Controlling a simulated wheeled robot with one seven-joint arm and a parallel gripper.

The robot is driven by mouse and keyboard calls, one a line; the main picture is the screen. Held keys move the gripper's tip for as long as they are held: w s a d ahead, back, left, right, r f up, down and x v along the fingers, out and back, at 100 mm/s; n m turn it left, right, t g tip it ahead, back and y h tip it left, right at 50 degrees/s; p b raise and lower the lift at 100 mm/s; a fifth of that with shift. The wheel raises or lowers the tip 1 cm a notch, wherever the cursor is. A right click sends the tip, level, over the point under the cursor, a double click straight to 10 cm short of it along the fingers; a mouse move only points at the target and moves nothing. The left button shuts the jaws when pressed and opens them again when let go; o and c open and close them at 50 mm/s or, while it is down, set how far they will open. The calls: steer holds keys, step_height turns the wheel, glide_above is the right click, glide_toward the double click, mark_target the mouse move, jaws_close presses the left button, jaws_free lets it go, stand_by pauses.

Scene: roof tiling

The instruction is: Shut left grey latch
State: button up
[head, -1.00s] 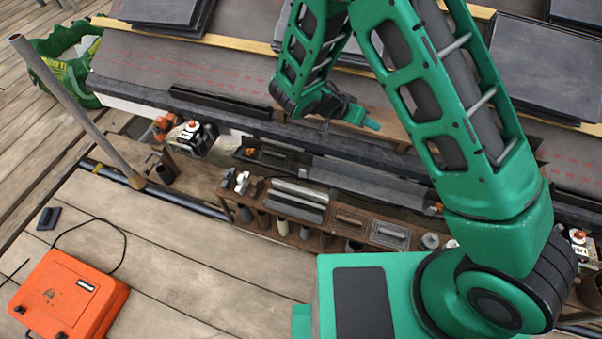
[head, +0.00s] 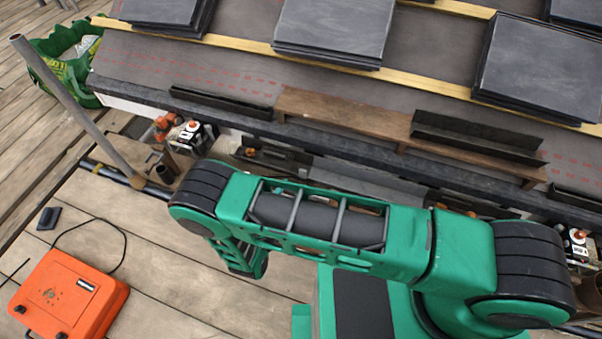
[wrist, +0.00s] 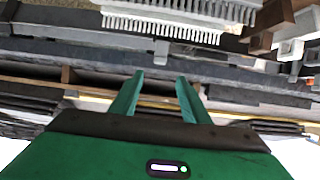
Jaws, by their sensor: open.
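An orange case (head: 70,292) lies on the deck at the lower left of the head view. Small dark latch-like fittings (head: 19,309) sit along its front edge, one more at the bottom of the picture. I cannot tell which is the left grey latch or whether it is open. My gripper (wrist: 159,78) shows in the wrist view with its two green fingers apart and nothing between them. In the head view the gripper is hidden behind my folded arm, right of the case. The case does not show in the wrist view.
A black cable (head: 122,240) loops from the case. A dark small block (head: 48,218) lies behind it. A slanted metal pole (head: 75,105) stands beyond. Bare deck boards (head: 170,290) lie right of the case. Grey comb-like pieces (wrist: 165,28) hang close in the wrist view.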

mark_target(302, 171)
steer(key=x, duration=1)
steer(key=shift+w+d, duration=0.1)
steer(key=shift+w, duration=0.2)
steer(key=c, duration=1.1)
